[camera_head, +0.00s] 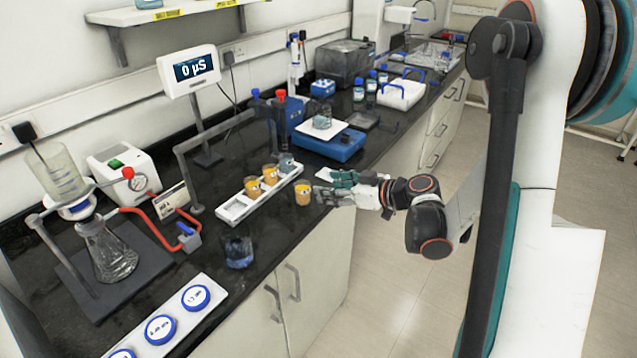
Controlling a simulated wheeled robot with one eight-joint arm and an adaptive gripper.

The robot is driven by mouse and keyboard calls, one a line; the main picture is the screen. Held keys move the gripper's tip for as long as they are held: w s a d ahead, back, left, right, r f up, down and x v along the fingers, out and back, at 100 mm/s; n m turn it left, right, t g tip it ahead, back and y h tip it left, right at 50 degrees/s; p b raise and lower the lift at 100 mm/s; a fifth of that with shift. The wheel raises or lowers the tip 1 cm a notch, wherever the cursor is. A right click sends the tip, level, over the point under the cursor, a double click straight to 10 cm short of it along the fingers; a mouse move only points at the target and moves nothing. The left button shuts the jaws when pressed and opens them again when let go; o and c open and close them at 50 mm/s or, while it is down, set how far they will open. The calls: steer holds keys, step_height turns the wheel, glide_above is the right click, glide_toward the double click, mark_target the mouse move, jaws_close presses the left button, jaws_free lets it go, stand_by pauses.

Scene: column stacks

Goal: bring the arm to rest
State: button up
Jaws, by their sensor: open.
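My gripper (330,188) is at the end of my arm, which comes in from the right. It is level with the front edge of the black bench (205,250). Its fingers are open and point left toward a small cup of orange contents (303,193) on the bench edge. The fingertips look very close to this cup; I cannot tell whether they touch it. No object shows held between the fingers.
A white rack (235,207) with orange cups stands left of my gripper. A blue balance (330,146) is behind it. The floor (390,270) below the arm is clear.

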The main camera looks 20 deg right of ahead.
steer(key=shift+s+d+r, duration=0.2)
steer(key=shift+s+d, duration=0.2)
steer(key=shift+s, duration=0.15)
